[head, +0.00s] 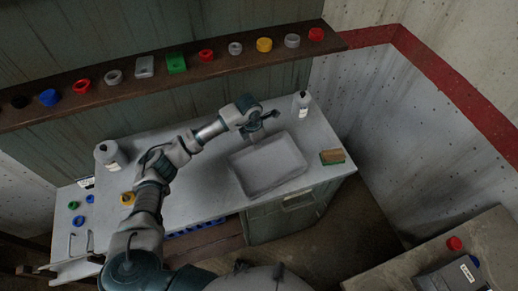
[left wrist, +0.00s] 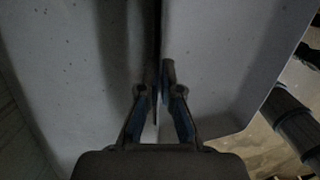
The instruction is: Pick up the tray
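The tray (head: 268,165) is a shallow grey rectangular tray lying on the light grey worktop, right of centre in the head view. My left gripper (head: 257,136) is at its far rim, coming from above. In the left wrist view the tray (left wrist: 215,75) fills the right side, and its thin wall runs up between my fingertips (left wrist: 161,92). The fingers are close together with the rim between them, so the left gripper appears shut on the tray's rim. My right gripper is not in view.
A brown-green sponge (head: 332,157) lies right of the tray. A white bottle (head: 301,103) stands behind it; another bottle (head: 110,155) stands at left. A shelf (head: 215,57) with several coloured rings runs above. A second table (head: 420,270) is at lower right.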

